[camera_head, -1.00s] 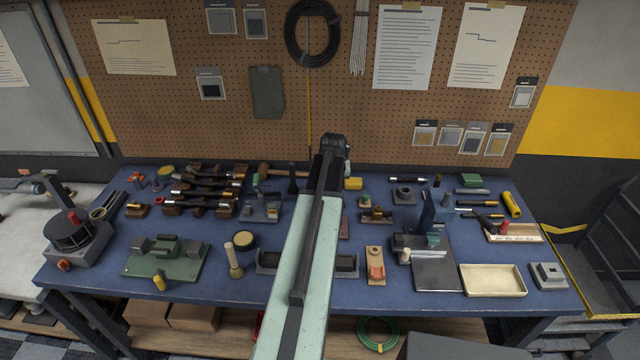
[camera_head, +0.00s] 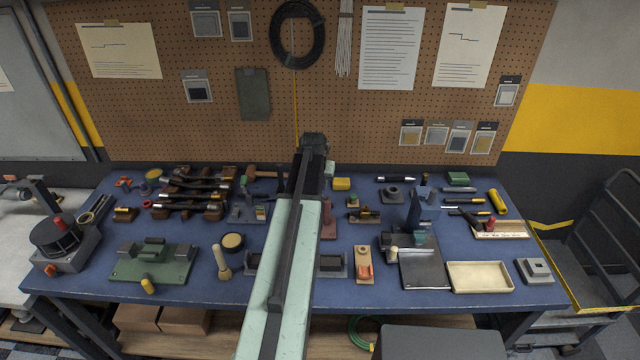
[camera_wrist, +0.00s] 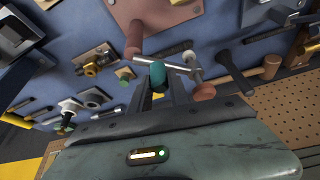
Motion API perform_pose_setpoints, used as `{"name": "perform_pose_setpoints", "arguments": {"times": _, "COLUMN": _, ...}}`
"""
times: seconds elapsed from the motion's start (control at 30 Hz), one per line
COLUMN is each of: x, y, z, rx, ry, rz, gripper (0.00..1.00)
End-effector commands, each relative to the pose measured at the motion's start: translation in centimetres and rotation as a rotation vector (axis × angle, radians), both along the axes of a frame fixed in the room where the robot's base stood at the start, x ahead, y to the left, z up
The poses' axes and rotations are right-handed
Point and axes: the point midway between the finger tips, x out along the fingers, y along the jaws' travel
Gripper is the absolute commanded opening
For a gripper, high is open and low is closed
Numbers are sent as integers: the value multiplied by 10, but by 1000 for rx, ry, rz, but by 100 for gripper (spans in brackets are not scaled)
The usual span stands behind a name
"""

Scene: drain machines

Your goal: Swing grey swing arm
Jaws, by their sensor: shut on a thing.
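The grey swing arm (camera_wrist: 175,62) shows in the wrist view as a thin grey bar beside a dull red post (camera_wrist: 132,42) on a pinkish plate. A teal knob (camera_wrist: 157,74) sits along the bar. My gripper (camera_wrist: 160,88) has its two dark fingers around the knob, shut on it. A pale peg with a rounded top (camera_wrist: 194,68) and a reddish disc (camera_wrist: 204,92) are just right of the knob. In the head view my gripper (camera_head: 314,158) is far out over the bench, and my arm hides the swing arm and the knob.
The blue bench (camera_head: 210,290) is crowded. A pinkish plate (camera_head: 328,222) shows beside my arm. The pegboard (camera_head: 200,130) rises behind. Bare bench shows at the front left.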

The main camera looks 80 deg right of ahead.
Motion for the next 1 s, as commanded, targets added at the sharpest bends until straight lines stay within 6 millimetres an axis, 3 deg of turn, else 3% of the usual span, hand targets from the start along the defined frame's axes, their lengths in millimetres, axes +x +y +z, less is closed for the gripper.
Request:
{"name": "perform_pose_setpoints", "arguments": {"times": 0.8, "x": -5, "y": -1, "z": 0, "rx": -5, "ry": 6, "rz": -3, "gripper": 0}}
{"name": "perform_pose_setpoints", "arguments": {"times": 0.83, "x": -5, "y": -1, "z": 0, "rx": -5, "ry": 6, "rz": -3, "gripper": 30}}
{"name": "perform_pose_setpoints", "arguments": {"times": 0.87, "x": -5, "y": -1, "z": 0, "rx": -5, "ry": 5, "rz": -4, "gripper": 39}}
{"name": "perform_pose_setpoints", "arguments": {"times": 0.9, "x": -5, "y": -1, "z": 0, "rx": -4, "ry": 5, "rz": -4, "gripper": 44}}
{"name": "perform_pose_setpoints", "arguments": {"times": 1.0, "x": -5, "y": -1, "z": 0, "rx": -4, "ry": 5, "rz": -4, "gripper": 44}}
